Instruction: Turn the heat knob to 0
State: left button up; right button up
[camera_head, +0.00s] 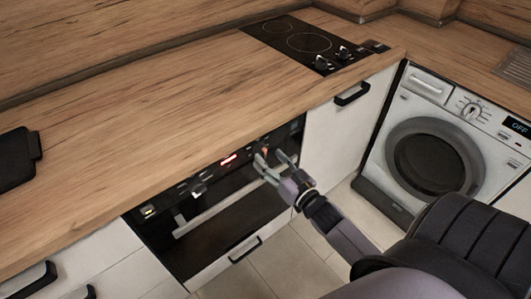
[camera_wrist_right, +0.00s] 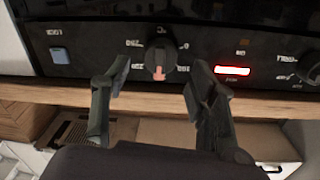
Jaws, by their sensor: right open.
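The black oven control panel (camera_head: 215,168) is set below the wooden counter. In the right wrist view, a dark knob (camera_wrist_right: 160,60) with a reddish pointer mark sits on the panel, with small printed labels around it too blurred to read surely. My right gripper (camera_head: 272,163) is open at this knob, partly covering it in the head view. In the wrist view its fingers (camera_wrist_right: 152,85) are on either side of the knob, with gaps to it. A second knob (camera_wrist_right: 308,65) is at the right edge, also visible in the head view (camera_head: 198,189). My left gripper is not in view.
A red-lit display (camera_wrist_right: 231,71) lies between the two knobs. The oven handle (camera_head: 205,213) runs below the panel. A cooktop (camera_head: 285,42) is set in the counter (camera_head: 150,110), and a washing machine (camera_head: 415,100) stands at the right. A dark object (camera_head: 18,160) lies at far left.

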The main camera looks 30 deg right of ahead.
aim_at(265, 154)
jog(key=shift+w, duration=1.55)
jog(key=c, duration=1.2)
